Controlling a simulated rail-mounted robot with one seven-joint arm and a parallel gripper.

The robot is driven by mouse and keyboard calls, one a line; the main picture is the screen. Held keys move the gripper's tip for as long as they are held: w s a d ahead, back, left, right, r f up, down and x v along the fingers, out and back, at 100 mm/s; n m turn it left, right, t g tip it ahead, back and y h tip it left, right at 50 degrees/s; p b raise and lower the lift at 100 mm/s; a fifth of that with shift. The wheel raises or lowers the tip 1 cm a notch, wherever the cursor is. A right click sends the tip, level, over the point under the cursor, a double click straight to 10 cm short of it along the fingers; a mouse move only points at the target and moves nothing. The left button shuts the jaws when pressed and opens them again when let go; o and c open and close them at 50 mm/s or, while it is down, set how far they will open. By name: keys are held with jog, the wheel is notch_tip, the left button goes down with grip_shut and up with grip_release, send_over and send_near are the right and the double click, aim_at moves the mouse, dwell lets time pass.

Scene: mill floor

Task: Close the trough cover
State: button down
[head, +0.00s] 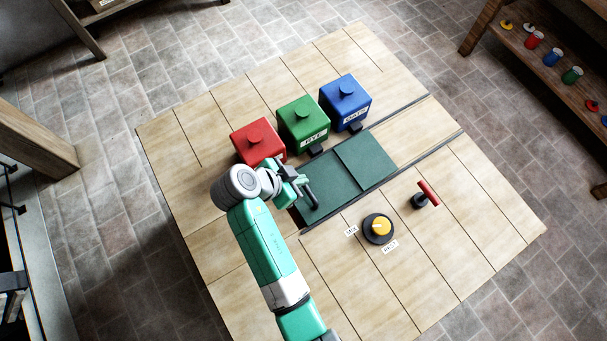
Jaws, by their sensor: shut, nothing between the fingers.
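The trough cover (330,187) is a dark green flat panel in the middle of the table. A second green panel (366,157) adjoins it on the right, with a visible seam between them. A dark bar handle (312,197) stands near the cover's left end. My gripper (303,181) is shut and empty, just above and beside the handle; I cannot tell whether it touches it. My wrist and arm hide the cover's left end and part of the trough there. A dark strip shows at the cover's lower left edge.
Red (257,142), green (303,122) and blue (346,101) hoppers stand behind the cover. A yellow dial (379,228) and a red-handled lever (426,195) are in front, to the right. Grooves run along the table towards the upper right.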

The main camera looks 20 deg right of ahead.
jog(key=d+r+y+p, duration=0.1)
jog(key=d+y+p, duration=0.4)
jog(key=b, duration=0.2)
send_over(312, 186)
jog(key=s+d, duration=0.1)
jog(key=d, duration=0.2)
jog(key=shift+g, duration=0.3)
notch_tip(312, 186, down, 10)
jog(key=shift+s+f, duration=0.1)
jog(key=a, duration=0.2)
jog(key=a+p, duration=0.1)
jog(key=shift+s+a+r, duration=0.1)
jog(key=shift+s+r, duration=0.15)
jog(key=shift+r, duration=0.1)
jog(key=shift+a, duration=0.3)
